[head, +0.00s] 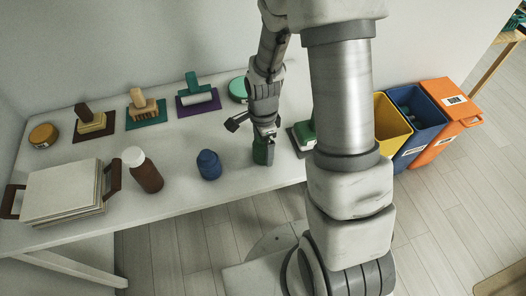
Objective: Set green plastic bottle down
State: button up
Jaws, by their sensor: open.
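The green plastic bottle (263,153) is a small dark green shape near the front edge of the white table, right of the blue bottle. It appears to stand upright on the tabletop. My gripper (251,127) is open and points down just above it, with one dark finger spread out to the left. The gripper hides the bottle's top, and I cannot tell whether a finger touches it.
Brushes on mats (145,108) line the back. Yellow (391,122), blue (419,113) and orange (450,110) bins stand right.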

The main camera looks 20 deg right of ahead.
jog(key=shift+f, duration=0.45)
jog(key=shift+c, duration=0.2)
jog(key=c, duration=1.4)
jog(key=shift+r, duration=0.1)
jog(key=shift+r, duration=0.1)
